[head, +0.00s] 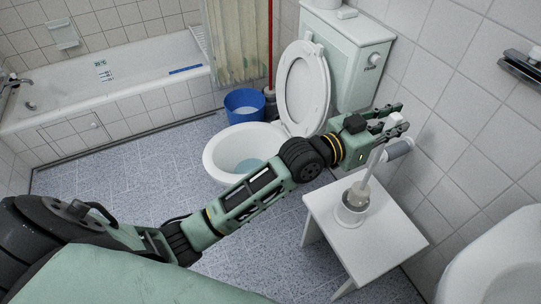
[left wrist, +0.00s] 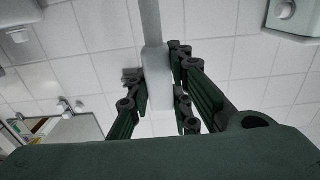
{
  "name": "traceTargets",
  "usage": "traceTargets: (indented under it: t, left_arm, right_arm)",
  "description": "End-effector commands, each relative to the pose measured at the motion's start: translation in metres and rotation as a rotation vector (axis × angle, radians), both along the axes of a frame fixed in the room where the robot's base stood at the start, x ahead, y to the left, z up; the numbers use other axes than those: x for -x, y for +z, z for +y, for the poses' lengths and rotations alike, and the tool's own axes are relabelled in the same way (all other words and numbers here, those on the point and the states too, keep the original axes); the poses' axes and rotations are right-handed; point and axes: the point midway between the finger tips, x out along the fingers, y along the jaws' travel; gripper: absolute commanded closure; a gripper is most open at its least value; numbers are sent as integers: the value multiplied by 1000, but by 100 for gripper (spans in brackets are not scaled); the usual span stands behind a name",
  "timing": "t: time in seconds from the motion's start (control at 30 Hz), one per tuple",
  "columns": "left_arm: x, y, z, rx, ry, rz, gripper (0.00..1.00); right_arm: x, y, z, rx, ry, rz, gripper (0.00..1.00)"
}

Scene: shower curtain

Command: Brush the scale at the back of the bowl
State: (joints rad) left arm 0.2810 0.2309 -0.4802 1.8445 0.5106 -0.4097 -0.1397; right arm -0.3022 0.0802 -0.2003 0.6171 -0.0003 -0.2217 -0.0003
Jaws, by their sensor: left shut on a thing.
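The toilet bowl (head: 222,138) stands in the middle of the head view with its lid (head: 303,88) raised. I cannot make out any scale in it; my left forearm covers part of the rim. A white toilet brush (head: 369,172) stands slightly tilted, its lower end in a round holder (head: 349,214) on a white stool. My left gripper (head: 394,126) is shut on the upper part of the brush handle, above the stool. In the left wrist view the pale handle (left wrist: 150,25) passes between the fingers (left wrist: 160,90). My right gripper is out of view.
The stool (head: 385,235) is right of the toilet, near the tiled wall. A blue bucket (head: 244,106) stands left of the toilet, before the bathtub (head: 130,85). A white basin (head: 495,265) is at lower right. The blue floor at left (head: 110,185) is clear.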

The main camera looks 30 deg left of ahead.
Motion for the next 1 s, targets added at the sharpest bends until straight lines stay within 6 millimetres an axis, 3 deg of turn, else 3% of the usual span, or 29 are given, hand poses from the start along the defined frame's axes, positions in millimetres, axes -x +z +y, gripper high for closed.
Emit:
traceTargets:
  t: [0.03, 0.4, 1.0]
  left_arm:
    - [0, 10, 0, 3, 0, -5, 100]
    - [0, 35, 0, 2, 0, -5, 100]
    - [0, 37, 0, 2, 0, -3, 100]
  right_arm:
    - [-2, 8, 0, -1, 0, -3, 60]
    - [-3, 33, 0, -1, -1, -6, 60]
    - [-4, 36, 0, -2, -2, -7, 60]
